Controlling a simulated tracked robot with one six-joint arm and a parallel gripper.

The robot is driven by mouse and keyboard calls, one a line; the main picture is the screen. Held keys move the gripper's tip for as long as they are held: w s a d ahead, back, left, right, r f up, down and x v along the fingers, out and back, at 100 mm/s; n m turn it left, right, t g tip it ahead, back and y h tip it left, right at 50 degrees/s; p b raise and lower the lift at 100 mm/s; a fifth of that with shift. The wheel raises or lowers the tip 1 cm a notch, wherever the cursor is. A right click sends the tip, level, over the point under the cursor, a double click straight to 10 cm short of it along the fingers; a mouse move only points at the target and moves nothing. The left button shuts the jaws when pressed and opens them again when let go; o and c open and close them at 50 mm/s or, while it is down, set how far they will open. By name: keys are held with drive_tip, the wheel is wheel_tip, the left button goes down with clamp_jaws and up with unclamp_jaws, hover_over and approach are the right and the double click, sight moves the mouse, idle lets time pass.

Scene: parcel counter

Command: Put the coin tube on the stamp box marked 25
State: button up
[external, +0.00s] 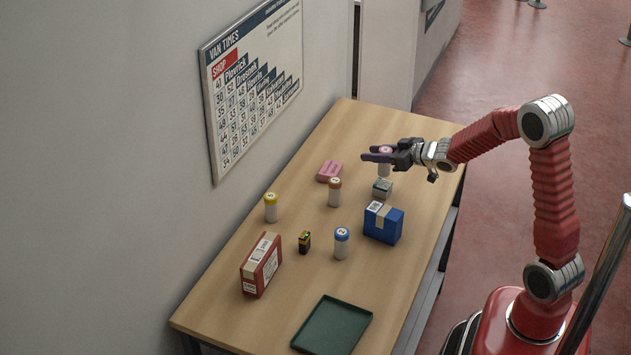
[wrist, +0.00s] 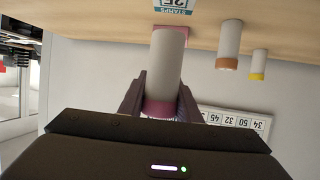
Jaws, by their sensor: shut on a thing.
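My gripper (external: 378,154) is shut on a pale coin tube with a purple-pink cap (external: 385,165), held upright over the far part of the table. In the wrist view, which is upside down, the tube (wrist: 167,65) sits between the dark fingers (wrist: 160,98). A small grey box (external: 382,188) sits just below the tube in the external view; a gap seems to separate them. The wrist view shows a white and teal label reading STAMPS (wrist: 174,5) at the top edge, partly cut off. I cannot read its number surely.
A pink block (external: 329,171) lies to the left. Tubes with brown (external: 335,193), yellow (external: 271,208) and blue (external: 342,244) caps stand nearer. The wall is left.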

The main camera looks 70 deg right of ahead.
drive_tip(key=shift+f, duration=1.65)
drive_tip(key=shift+f, duration=0.1)
drive_tip(key=o, duration=1.2)
drive_tip(key=shift+o, duration=0.2)
drive_tip(key=shift+s+a+r, duration=0.1)
drive_tip(key=shift+s+r, duration=0.25)
drive_tip(key=shift+s, duration=0.25)
drive_tip(key=v, duration=1)
drive_tip(key=shift+s, duration=0.35)
drive_tip(key=shift+a+r, duration=0.1)
